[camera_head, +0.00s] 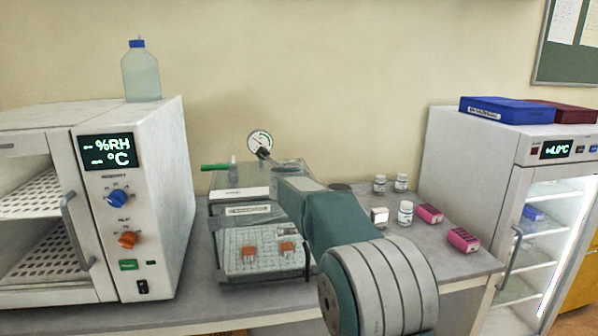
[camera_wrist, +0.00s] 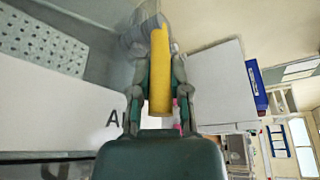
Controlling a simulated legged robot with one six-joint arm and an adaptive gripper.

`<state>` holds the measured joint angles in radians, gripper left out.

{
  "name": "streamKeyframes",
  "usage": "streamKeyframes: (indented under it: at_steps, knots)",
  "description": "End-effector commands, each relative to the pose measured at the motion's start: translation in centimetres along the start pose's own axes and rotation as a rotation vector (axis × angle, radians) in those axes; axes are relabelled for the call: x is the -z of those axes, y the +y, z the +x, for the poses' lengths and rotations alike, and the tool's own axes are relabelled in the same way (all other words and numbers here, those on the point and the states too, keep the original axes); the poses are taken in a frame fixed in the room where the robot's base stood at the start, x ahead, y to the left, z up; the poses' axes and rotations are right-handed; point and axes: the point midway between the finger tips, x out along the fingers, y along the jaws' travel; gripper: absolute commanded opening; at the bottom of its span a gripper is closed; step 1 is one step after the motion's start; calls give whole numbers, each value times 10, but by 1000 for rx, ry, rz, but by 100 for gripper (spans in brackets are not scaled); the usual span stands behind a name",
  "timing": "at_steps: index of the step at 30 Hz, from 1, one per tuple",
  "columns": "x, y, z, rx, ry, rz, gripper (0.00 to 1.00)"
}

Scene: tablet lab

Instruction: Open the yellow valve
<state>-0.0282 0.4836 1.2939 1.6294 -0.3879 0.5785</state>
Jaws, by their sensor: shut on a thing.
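The yellow valve (camera_wrist: 160,80) shows in the wrist view as a long yellow handle running up between the fingers of my gripper (camera_wrist: 159,62). The fingers stand on both sides of the handle and are shut on it. A grey, blurred part lies behind the handle's far end. In the head view my arm reaches over the apparatus (camera_head: 262,262) on the bench and hides the yellow valve and my fingers. A green handle (camera_head: 215,167) and a round dial gauge (camera_head: 260,142) show at the back of the apparatus.
A white climate chamber (camera_head: 158,190) with a bottle (camera_head: 141,75) on top stands at left. A glass-door fridge (camera_head: 475,150) stands at right. Small bottles (camera_head: 405,213) and pink boxes (camera_head: 462,240) lie on the bench (camera_head: 350,202) between my arm and the fridge.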

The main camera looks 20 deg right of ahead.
Motion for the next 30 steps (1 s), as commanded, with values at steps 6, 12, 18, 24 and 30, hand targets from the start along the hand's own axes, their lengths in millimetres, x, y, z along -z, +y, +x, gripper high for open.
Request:
streamKeyframes:
  at_steps: [6, 12, 18, 24, 30]
  knots:
    - [-4, 1, -2, 1, -2, 1, 0]
    - [-4, 2, -2, 1, -2, 1, 0]
    - [-3, 1, -2, 1, 0, 1, 58]
    - [-2, 1, -1, 1, 3, 1, 58]
    - [-2, 0, -10, 1, 3, 2, 58]
